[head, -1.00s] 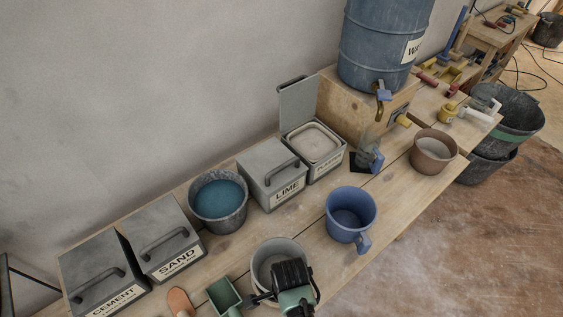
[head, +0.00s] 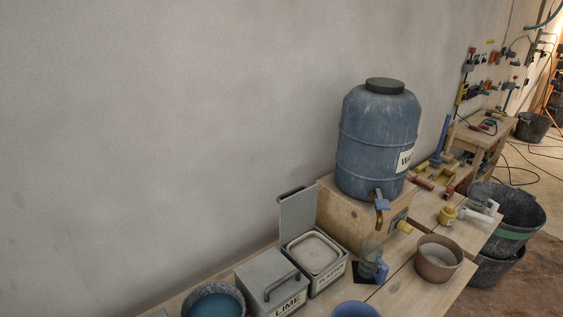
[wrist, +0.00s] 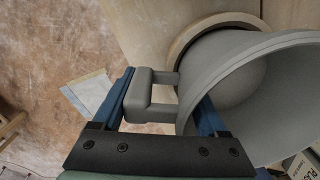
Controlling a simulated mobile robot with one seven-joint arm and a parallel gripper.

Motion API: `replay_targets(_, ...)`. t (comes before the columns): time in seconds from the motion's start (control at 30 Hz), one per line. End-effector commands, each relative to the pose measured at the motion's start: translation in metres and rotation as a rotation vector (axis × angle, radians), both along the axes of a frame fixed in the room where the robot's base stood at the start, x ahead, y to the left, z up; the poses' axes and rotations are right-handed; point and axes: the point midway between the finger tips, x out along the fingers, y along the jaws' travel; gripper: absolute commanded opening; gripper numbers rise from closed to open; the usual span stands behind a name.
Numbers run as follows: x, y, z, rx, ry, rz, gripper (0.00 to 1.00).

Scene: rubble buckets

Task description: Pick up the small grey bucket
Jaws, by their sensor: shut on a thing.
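The small grey bucket (wrist: 245,95) fills the right of the wrist view, its open mouth facing away to the lower right. Its square loop handle (wrist: 139,97) sits between the two blue fingers of my gripper (wrist: 163,100), which is shut on it. The gripper and this bucket are outside the head view. How high the bucket is above the bench cannot be told.
A blue water barrel (head: 377,140) stands on a wooden box (head: 340,212). Along the bench are a plaster bin (head: 326,275), a lime bin (head: 255,285), a brown bucket (head: 437,267) and a blue bucket (head: 355,310). Brown floor (wrist: 60,50) shows left in the wrist view.

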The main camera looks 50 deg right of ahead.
Motion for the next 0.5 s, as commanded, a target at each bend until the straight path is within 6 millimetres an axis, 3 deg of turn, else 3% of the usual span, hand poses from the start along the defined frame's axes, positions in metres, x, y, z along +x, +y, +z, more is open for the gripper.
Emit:
replay_targets(0.07, -0.0005, 0.0004, -0.0003, 0.001, 0.002, 0.0, 0.0)
replay_targets(0.5, -0.0002, 0.0002, 0.0052, 0.001, 0.001, 0.0, 0.0)
